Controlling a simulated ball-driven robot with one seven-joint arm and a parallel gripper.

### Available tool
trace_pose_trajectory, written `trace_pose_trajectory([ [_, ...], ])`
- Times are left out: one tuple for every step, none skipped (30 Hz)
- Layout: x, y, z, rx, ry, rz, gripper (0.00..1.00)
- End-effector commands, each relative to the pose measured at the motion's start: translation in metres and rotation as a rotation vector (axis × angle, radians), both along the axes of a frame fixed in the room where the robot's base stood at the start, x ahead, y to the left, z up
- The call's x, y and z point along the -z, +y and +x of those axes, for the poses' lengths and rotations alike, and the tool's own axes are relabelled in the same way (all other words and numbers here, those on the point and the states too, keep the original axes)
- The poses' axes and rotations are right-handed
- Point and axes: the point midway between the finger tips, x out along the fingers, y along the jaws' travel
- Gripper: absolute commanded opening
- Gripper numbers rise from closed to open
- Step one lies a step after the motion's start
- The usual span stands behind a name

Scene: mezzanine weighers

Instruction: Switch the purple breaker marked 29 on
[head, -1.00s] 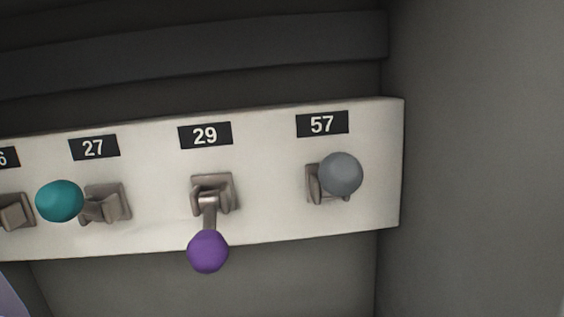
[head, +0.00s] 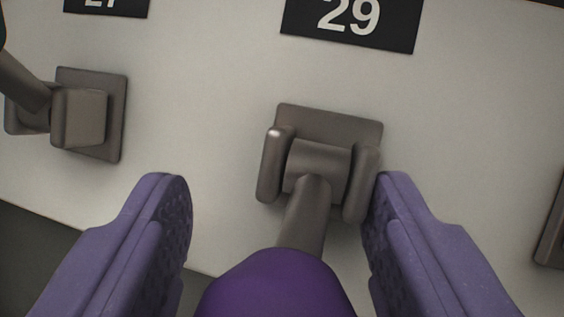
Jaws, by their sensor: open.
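The purple breaker's ball knob (head: 275,287) is at the bottom middle of the head view, cut off by the frame edge. Its grey lever (head: 306,215) slopes down from a pivot on a grey bracket (head: 330,125), below the black label 29 (head: 350,22). My gripper (head: 280,190) is open, with one purple finger on each side of the knob and lever. The right finger is close to the bracket's right cheek; I cannot tell whether they touch. The left finger stands well clear of the lever.
The white panel (head: 200,60) fills most of the view. A neighbouring breaker (head: 82,115), under the partly cut label 27 (head: 105,5), is at the left. Part of another bracket (head: 553,230) shows at the right edge. Dark space lies below the panel at lower left.

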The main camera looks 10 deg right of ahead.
Motion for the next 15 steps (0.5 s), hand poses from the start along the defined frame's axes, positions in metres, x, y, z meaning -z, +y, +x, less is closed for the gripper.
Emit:
trace_pose_trajectory([
  [-0.0005,-0.0001,0.0024,0.0,0.0,0.0,0.6],
  [-0.0009,-0.0002,0.0033,0.0,0.0,0.0,0.6],
  [-0.0013,-0.0004,0.004,0.0,0.0,0.0,0.6],
  [-0.0015,-0.0003,0.0042,0.0,0.0,0.0,0.6],
  [-0.0017,-0.0004,0.0043,0.0,0.0,0.0,0.6],
  [-0.0017,-0.0004,0.0043,0.0,0.0,0.0,0.6],
  [-0.0017,-0.0004,0.0041,0.0,0.0,0.0,0.6],
  [-0.0017,-0.0004,0.0041,0.0,0.0,0.0,0.6],
  [-0.0017,-0.0004,0.0041,0.0,0.0,0.0,0.58],
  [-0.0017,-0.0005,0.0041,0.0,0.0,0.0,0.51],
  [-0.0017,-0.0005,0.004,0.0,0.0,0.0,0.44],
  [-0.0017,-0.0005,0.004,0.0,0.0,0.0,0.35],
  [-0.0018,-0.0005,0.004,0.0,0.0,0.0,0.28],
  [-0.0018,-0.0005,0.004,0.0,0.0,0.0,0.21],
  [-0.0018,-0.0004,0.004,0.0,0.0,0.0,0.12],
])
